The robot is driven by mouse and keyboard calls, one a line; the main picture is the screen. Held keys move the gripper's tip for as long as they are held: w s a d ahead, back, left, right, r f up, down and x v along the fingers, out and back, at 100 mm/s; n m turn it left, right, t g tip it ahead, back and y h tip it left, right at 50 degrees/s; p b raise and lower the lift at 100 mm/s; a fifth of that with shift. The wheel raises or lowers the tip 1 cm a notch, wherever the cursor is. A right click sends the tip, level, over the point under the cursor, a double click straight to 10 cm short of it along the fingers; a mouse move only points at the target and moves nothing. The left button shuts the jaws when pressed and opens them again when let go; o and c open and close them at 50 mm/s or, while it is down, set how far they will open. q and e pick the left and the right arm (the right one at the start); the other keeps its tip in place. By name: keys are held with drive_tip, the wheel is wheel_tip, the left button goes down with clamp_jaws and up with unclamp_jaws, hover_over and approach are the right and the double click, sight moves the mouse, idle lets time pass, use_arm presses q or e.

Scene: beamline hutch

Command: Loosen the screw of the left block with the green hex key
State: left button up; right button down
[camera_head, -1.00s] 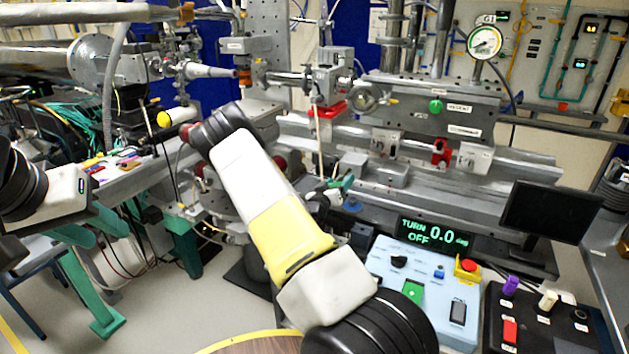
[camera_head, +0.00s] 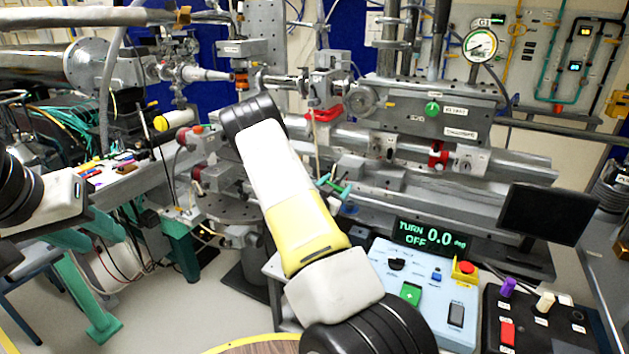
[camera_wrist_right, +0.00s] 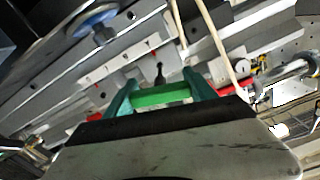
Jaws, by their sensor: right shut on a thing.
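My right gripper (camera_head: 334,186) is at the front of the grey rail bench, beyond my yellow-banded forearm. In the right wrist view its teal fingers (camera_wrist_right: 164,95) are shut on the green hex key (camera_wrist_right: 165,97), which lies across between them. A dark stub stands just beyond the key; I cannot tell whether it is the key's shaft or a screw. A grey block (camera_head: 354,165) sits on the bench just behind the gripper. I cannot make out its screw or any contact with the key. My left arm is at the left edge; its fingers cannot be told from the teal frame below.
A light-blue control box (camera_head: 425,290) with a red button stands at front right, below a display (camera_head: 432,236) reading "TURN 0.0 deg OFF". A dark monitor (camera_head: 546,213) and black switch panel (camera_head: 540,320) are further right. Coloured small items lie on the left bench.

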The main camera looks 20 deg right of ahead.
drive_tip(key=m, duration=0.4)
idle(0.3)
drive_tip(key=shift+w+d, duration=0.3)
drive_tip(key=shift+d, duration=0.05)
idle(0.6)
drive_tip(key=n, duration=0.4)
idle(0.4)
